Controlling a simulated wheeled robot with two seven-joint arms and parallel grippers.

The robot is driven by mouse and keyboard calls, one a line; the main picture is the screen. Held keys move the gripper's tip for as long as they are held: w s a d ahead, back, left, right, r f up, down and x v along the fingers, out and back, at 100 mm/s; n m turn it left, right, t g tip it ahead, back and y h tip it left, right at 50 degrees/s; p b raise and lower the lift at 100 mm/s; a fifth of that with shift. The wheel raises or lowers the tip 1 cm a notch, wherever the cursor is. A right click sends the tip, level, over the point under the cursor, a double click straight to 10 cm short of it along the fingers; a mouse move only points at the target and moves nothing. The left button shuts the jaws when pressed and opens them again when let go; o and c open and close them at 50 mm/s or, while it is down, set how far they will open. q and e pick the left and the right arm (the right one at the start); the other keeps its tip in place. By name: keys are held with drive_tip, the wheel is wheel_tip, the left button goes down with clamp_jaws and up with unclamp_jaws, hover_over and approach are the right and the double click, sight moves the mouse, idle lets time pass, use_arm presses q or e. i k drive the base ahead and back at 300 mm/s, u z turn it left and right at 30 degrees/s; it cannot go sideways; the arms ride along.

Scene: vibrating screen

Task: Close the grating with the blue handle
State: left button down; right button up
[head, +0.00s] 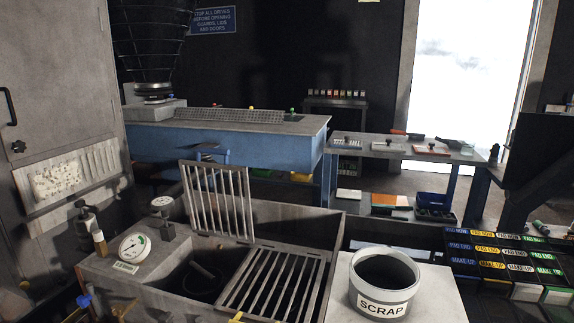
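A metal box (335,228) with two barred gratings stands in front of me. The left grating (217,203) stands raised, nearly upright. A blue piece (216,156), which looks like a handle, shows at its top edge, though I cannot tell for sure that it is fixed there. The right grating (275,283) lies flat over the box opening, with a yellow handle (237,318) at its near edge. The left part of the opening is uncovered and dark inside, with a round shape in it. Neither of my grippers is in view.
A white SCRAP bucket (381,303) stands right of the box. A round gauge (134,247) and knobs sit at its left. A blue workbench (240,145) and a shelf table (400,148) stand behind. Rows of labelled bins (500,262) are at right.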

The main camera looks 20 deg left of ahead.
sight(206, 233)
drive_tip(key=z, duration=3)
drive_tip(key=k, duration=1.5)
drive_tip(key=u, duration=0.35)
